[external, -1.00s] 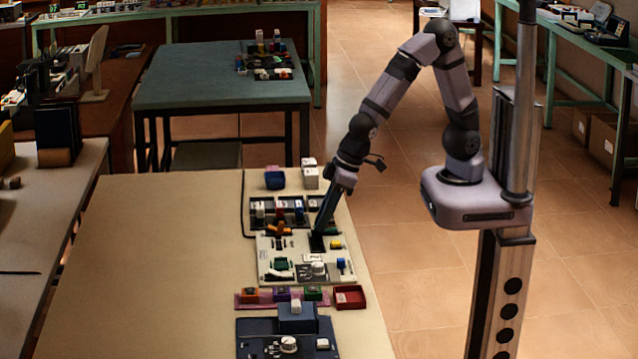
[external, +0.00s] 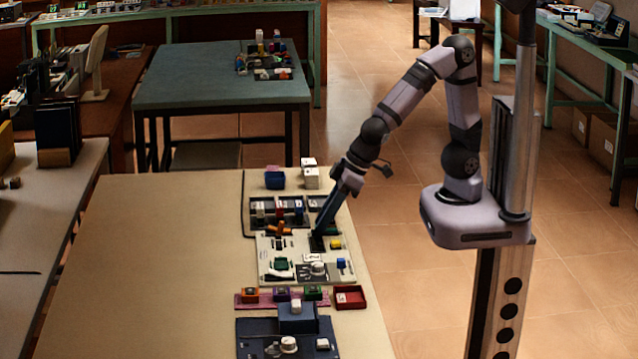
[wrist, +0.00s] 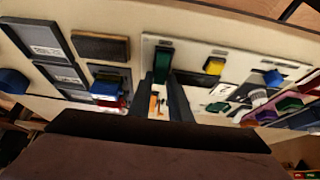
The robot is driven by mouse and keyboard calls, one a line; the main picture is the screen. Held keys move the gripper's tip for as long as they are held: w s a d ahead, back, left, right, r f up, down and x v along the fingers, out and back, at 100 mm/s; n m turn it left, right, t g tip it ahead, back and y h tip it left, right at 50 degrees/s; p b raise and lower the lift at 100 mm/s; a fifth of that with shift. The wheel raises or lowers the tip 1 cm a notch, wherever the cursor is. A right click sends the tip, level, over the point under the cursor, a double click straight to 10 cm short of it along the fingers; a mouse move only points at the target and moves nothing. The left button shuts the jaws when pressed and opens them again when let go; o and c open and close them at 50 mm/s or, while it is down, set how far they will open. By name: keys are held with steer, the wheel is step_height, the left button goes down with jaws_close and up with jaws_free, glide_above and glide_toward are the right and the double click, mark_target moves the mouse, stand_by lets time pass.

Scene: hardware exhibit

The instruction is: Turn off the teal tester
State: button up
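A white panel board (external: 262,250) lies on the cream bench, with several coloured parts on it. My gripper (external: 319,229) reaches down at a slant to the far right part of this board. In the wrist view, my gripper (wrist: 160,80) shows two dark fingers standing apart with a narrow gap. A dark teal-green block (wrist: 163,60) on the white panel (wrist: 192,56) sits right at the fingertips. I cannot tell whether they touch it. No label naming the tester is readable. The fingertips' contact area is hidden in the external view.
A yellow block (wrist: 214,66) and a blue block (wrist: 273,77) sit on the panel to the right. A dark tray (external: 262,204) of coloured parts stands behind the board. A red tray (external: 350,297) and a navy unit (external: 262,346) lie nearer. The bench's left side is clear.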

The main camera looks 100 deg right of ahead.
steer(key=o, duration=0.3)
steer(key=shift+r, duration=0.1)
steer(key=v, duration=0.7)
steer(key=shift+p, duration=0.45)
steer(key=shift+r, duration=0.1)
